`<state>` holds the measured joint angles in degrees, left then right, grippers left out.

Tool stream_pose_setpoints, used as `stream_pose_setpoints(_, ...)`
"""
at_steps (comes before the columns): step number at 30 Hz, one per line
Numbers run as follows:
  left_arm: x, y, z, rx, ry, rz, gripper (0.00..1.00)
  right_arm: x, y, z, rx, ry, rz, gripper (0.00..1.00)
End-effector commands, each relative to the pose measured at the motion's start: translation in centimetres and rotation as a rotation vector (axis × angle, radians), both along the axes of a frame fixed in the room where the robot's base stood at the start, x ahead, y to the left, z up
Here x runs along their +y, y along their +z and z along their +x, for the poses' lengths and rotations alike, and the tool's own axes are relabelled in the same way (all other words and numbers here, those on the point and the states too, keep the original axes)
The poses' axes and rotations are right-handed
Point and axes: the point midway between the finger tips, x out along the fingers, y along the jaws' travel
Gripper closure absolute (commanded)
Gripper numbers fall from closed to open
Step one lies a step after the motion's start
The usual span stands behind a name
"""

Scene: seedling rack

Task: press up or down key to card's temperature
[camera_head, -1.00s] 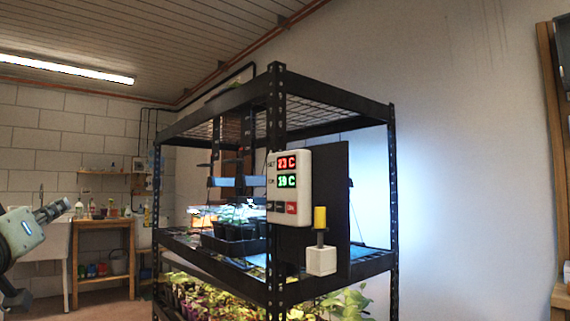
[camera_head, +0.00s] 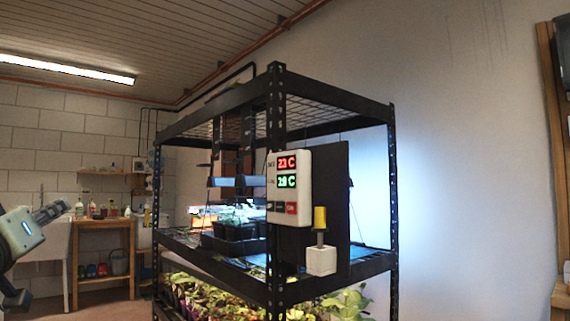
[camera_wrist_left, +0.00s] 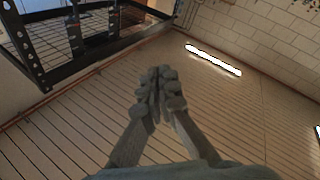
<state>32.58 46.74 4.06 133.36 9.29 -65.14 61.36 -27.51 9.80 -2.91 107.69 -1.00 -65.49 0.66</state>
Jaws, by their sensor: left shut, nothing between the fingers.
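The white controller box (camera_head: 290,207) is fixed to the front post of the rack. Its upper display (camera_head: 287,162) glows red and seems to read 23 C. Its lower display (camera_head: 287,181) glows green and seems to read 19 C. Dark keys and a red key (camera_head: 291,208) sit along its bottom; their labels are too small to read. I cannot make out a card. My left gripper (camera_head: 62,206) is at the far left, well away from the box. In the left wrist view its fingers (camera_wrist_left: 157,84) are together and empty. My right gripper is not in view.
The black metal rack (camera_head: 330,286) holds seedling trays and leafy plants. A white block with a yellow-topped stem (camera_head: 321,261) stands right of the box. A wooden bench (camera_head: 104,226) and sink are at the back left. Open space lies between my left gripper and the rack.

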Motion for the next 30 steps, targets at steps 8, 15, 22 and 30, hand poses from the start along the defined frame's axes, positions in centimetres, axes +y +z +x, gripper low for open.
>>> stream_pose_setpoints(8, 0.0, 0.0, 0.0, 0.000, 0.000, 0.000, 1.00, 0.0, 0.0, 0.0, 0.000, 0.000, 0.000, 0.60)
stream_pose_setpoints(15, 0.0, -0.6, 0.3, 0.013, 0.002, 0.002, 1.00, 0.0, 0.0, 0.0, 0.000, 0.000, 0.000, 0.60)
stream_pose_setpoints(22, 0.1, -9.8, 3.2, 0.206, 0.018, 0.044, 1.00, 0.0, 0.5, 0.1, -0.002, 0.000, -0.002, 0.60)
stream_pose_setpoints(30, -0.8, -28.7, 4.1, 0.589, 0.014, 0.160, 1.00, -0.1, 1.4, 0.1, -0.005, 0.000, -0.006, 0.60)
